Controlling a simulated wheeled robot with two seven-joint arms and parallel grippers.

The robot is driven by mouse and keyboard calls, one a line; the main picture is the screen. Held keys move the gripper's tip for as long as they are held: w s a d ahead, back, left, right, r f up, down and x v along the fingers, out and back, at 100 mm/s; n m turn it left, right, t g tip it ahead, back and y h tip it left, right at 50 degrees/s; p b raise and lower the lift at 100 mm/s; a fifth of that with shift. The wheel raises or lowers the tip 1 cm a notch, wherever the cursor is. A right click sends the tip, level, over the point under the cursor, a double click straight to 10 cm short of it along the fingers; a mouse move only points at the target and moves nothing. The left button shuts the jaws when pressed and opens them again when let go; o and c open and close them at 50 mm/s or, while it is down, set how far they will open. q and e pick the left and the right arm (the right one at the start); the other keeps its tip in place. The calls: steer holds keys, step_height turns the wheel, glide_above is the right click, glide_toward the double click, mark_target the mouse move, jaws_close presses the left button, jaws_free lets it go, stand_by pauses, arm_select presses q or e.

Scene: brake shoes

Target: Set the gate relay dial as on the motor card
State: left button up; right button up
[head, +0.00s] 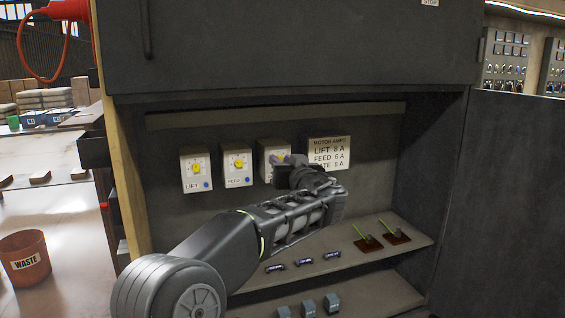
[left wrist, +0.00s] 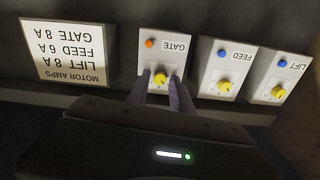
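The gate relay (left wrist: 166,53) is a white box with a yellow dial (left wrist: 162,80) and an orange button or lamp. It hangs upside down in the left wrist view; in the head view my gripper partly covers it. My left gripper (left wrist: 161,84) has its fingertips apart, one on each side of the dial; I cannot tell whether they touch it. In the head view my left gripper (head: 282,160) is at this relay. The motor card (left wrist: 65,51) reads LIFT 8 A, FEED 6 A, GATE 8 A; it also shows in the head view (head: 329,153). My right gripper is out of view.
The feed relay (head: 237,167) and lift relay (head: 196,169), with yellow dials and blue spots, are left of the gate relay. A shelf (head: 330,245) below holds small dark parts. The cabinet door (head: 515,200) stands at the right. A waste bin (head: 25,262) is at left.

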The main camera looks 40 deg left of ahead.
arm_select(q)
jaws_close()
stand_by(0.4)
steer(key=shift+m+b, duration=3.35)
steer(key=shift+m, duration=1.55)
steer(key=shift+o, duration=1.5)
jaws_free()
